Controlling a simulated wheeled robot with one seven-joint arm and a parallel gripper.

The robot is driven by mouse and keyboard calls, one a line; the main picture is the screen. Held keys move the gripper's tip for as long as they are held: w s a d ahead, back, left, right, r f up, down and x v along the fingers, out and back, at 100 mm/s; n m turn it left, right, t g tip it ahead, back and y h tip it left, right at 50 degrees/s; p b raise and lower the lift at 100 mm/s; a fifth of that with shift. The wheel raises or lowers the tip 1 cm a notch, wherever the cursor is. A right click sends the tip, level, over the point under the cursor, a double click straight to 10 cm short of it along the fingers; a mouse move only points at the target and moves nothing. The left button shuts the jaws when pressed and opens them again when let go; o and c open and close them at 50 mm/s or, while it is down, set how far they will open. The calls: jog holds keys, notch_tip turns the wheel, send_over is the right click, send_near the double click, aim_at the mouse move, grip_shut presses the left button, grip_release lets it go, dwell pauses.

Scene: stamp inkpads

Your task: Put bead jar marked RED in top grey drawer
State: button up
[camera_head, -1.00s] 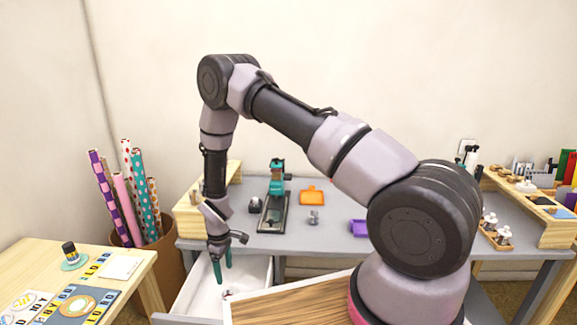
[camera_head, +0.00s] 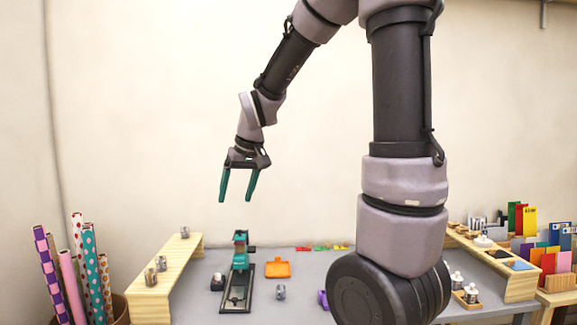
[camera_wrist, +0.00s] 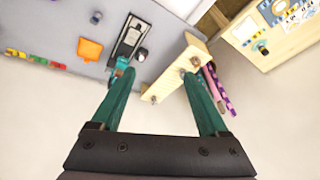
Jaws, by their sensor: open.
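Several small grey jars are in view, but their labels are too small to read, so I cannot tell which is marked RED. Jars stand on the left wooden riser, one at its far end (camera_head: 184,232) and two at its near end (camera_head: 161,262). Another jar (camera_head: 281,292) stands on the grey desk, and more (camera_head: 456,280) are at the right. My gripper (camera_head: 238,198) is open and empty, high above the desk's back part, fingers down. Its fingers also show in the wrist view (camera_wrist: 160,95). The grey drawer is out of view in both current frames.
A teal-and-black stamping press (camera_head: 240,270) and an orange tray (camera_head: 278,268) are on the desk. The wooden riser (camera_head: 190,246) stands at left, another (camera_head: 515,285) at right. Paper rolls (camera_head: 75,270) stand at far left. The air around my gripper is clear.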

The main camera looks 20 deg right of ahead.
jog(key=s+d+r+m+t, duration=0.1)
jog(key=s+d+r+m, duration=0.1)
jog(key=s, duration=0.6)
jog(key=s+d+r+m+t, duration=0.2)
jog(key=s+d+r+m, duration=0.1)
jog(key=s+d+r, duration=0.2)
jog(key=s+r, duration=0.2)
jog(key=s, duration=0.2)
jog(key=shift+s+r+m, duration=0.2)
jog(key=shift+s+m, duration=0.05)
jog(key=shift+m, duration=0.05)
